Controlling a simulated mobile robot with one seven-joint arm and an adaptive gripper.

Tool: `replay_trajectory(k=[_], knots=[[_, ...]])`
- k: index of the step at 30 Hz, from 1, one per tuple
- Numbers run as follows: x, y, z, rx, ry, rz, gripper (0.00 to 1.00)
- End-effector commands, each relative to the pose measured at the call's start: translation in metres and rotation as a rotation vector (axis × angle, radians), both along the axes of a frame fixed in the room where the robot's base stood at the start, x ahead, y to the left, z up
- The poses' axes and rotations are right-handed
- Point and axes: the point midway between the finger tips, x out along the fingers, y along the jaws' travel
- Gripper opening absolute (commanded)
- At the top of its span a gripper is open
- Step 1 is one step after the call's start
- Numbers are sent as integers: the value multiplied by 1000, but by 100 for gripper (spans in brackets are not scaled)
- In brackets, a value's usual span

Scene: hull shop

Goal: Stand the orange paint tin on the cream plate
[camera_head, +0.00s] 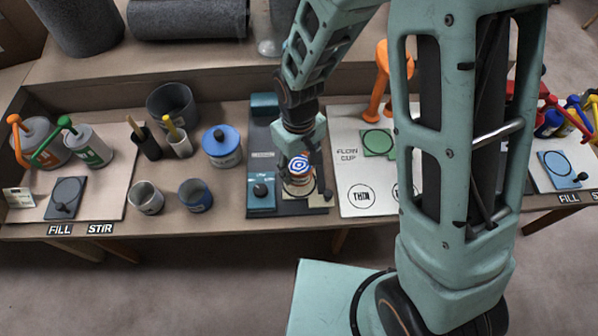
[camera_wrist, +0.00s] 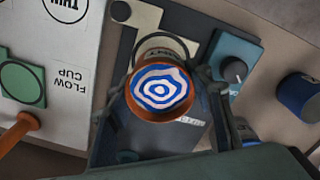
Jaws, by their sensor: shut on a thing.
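An orange tin (camera_wrist: 136,100) holds blue and white swirled paint. In the wrist view it sits between the fingers of my gripper (camera_wrist: 158,92), which is shut on it. The paint surface (camera_head: 300,163) also shows in the head view, right under my gripper (camera_head: 300,160), over the front of a dark machine base. Below the tin, a cream surface (camera_head: 318,201) shows at the front of the base, and in the wrist view (camera_wrist: 149,18). A round rim (camera_wrist: 165,36) shows partly behind the tin. Whether the tin touches anything below is hidden.
A teal box with a black knob (camera_head: 261,190) stands just left of the tin. A flow cup board (camera_head: 350,180) lies to the right. A blue-lidded tin (camera_head: 221,147) and several cups stand to the left. My arm hides part of the bench.

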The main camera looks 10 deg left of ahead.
Motion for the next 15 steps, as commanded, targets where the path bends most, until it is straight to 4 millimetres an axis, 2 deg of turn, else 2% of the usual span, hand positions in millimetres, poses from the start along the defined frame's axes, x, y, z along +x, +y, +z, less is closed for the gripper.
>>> replay_trajectory(k=[3, 6, 15], knots=[[-1, 1, -23, -2, 3, 2, 15], [-1, 1, -32, -1, 2, 2, 15], [0, 1, -34, 0, 0, 1, 15]])
